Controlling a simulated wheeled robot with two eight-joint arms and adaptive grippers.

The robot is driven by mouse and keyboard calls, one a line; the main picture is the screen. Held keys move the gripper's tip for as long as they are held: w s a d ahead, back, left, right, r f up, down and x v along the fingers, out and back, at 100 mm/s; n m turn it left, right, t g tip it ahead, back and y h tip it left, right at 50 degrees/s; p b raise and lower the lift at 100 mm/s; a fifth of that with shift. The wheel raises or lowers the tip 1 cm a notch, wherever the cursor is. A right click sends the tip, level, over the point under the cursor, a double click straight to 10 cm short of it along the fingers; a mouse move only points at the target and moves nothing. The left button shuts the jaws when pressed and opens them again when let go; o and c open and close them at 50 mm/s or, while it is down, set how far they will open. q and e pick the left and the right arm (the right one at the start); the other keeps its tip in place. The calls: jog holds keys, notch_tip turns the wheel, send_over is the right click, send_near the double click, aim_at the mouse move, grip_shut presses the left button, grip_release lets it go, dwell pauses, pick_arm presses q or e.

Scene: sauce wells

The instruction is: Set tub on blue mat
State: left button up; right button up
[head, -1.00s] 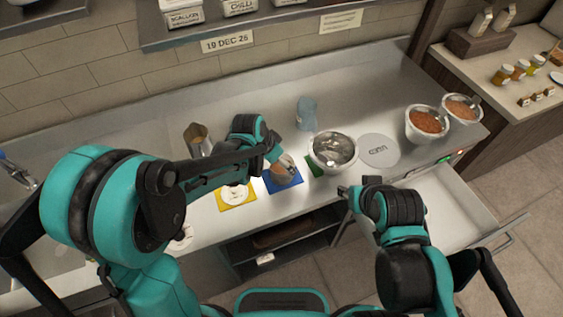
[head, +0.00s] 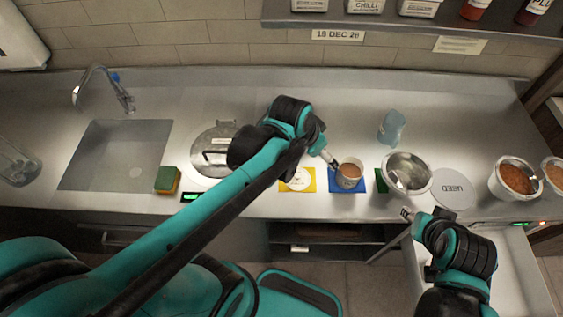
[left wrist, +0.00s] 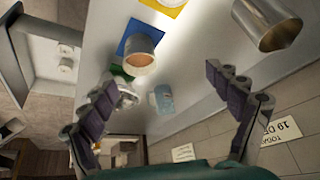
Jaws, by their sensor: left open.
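The tub (head: 349,174), a pale cup with orange-brown contents, stands upright on the blue mat (head: 345,190). In the left wrist view the tub (left wrist: 142,52) also rests on the blue mat (left wrist: 139,23), beyond the fingertips. My left gripper (head: 333,162) is at the tub's upper left in the head view. Its fingers are spread with nothing between them in the left wrist view (left wrist: 160,72). My right gripper (head: 408,215) is over the front edge, below the metal bowl; its jaws are too small to read.
A yellow mat (head: 298,180) lies left of the blue one. A green mat (head: 381,180) and a metal bowl (head: 407,173) are to the right. A blue bottle-like item (head: 391,126) is behind. The left wrist view shows a metal cup (left wrist: 267,22). An open drawer (head: 515,270) juts out at front right.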

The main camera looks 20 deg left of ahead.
pick_arm(q)
jog(key=s+a+n+t+y, duration=0.2)
jog(key=s+a+n, duration=0.3)
jog(key=s+a, duration=0.2)
jog(key=shift+s+a+r, duration=0.25)
jog(key=shift+s+r, duration=0.15)
jog(key=shift+s, duration=0.5)
jog(key=shift+f, duration=0.1)
